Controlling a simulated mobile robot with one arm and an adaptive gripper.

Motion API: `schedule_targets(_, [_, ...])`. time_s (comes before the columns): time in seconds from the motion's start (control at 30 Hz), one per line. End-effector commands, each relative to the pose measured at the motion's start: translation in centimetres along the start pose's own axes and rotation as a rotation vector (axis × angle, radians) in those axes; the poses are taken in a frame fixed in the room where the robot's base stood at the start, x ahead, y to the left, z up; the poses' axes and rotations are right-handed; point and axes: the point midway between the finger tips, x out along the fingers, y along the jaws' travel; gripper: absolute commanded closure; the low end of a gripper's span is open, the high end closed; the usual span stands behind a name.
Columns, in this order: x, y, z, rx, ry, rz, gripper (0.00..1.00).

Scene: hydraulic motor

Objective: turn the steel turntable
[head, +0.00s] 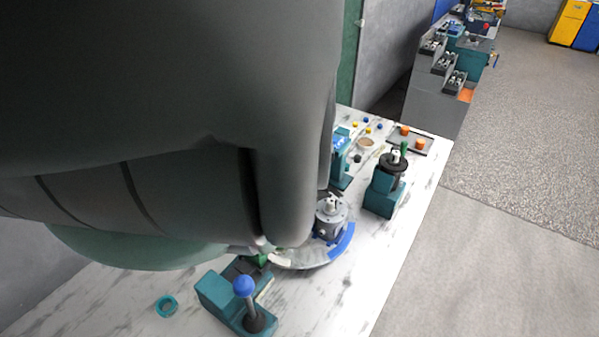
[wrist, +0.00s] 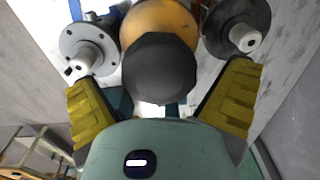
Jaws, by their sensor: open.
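The steel turntable (head: 308,257) is a round plate on the marbled table, with a blue segment (head: 343,243) on its right rim. A grey flanged motor (head: 330,212) stands upright on it. My arm hides the turntable's left and back parts. In the wrist view my gripper (wrist: 160,76) is open, its yellow fingers spread wide. A dark faceted knob on an orange round body (wrist: 160,22) shows between and beyond them; I cannot tell whether anything touches it. A grey flanged part (wrist: 88,46) lies beyond the left finger. In the head view my arm hides the gripper.
A teal fixture with a blue-knobbed lever (head: 243,287) stands at the front. A teal ring (head: 166,306) lies left of it. A teal stand with a black disc (head: 392,165) stands behind right. A tray (head: 411,141) holds orange pieces. The table's right front is clear.

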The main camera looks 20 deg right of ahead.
Motion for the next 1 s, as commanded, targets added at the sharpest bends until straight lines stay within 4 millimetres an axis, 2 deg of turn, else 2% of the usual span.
schedule_targets(0.23, [0.02, 0.01, 0.01, 0.0, -0.001, 0.0, 0.0])
schedule_targets(0.27, [0.01, 0.02, 0.01, 0.0, -0.001, 0.0, 0.02])
schedule_targets(0.9, [-0.01, 0.02, 0.01, 0.0, -0.001, 0.001, 0.68])
schedule_targets(1.0, [-0.03, 0.02, 0.02, 0.0, -0.001, 0.001, 0.75])
